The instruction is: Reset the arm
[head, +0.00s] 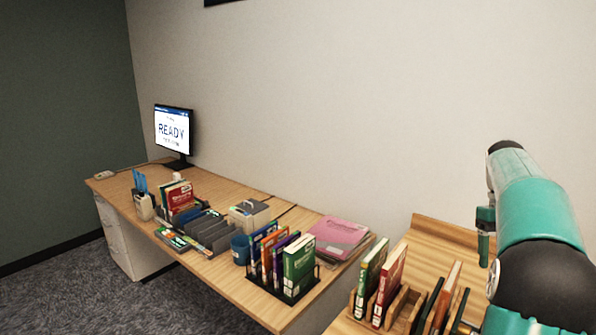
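My arm, teal and black, stands at the right edge of the head view, in front of the wall and over the right end of the wooden furniture. My gripper's fingers do not show clearly, so I cannot tell its state or whether it holds anything. Below and left of the arm, a wooden rack (401,305) holds upright books, among them a green book (368,272) and a red book (389,283).
A long wooden desk (240,290) runs along the wall. It bears a monitor (173,131) reading READY, a black book holder (290,297) with several books, a pink folder stack (338,236), a blue cup (240,250) and grey trays (207,230). Carpet (90,300) at left is clear.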

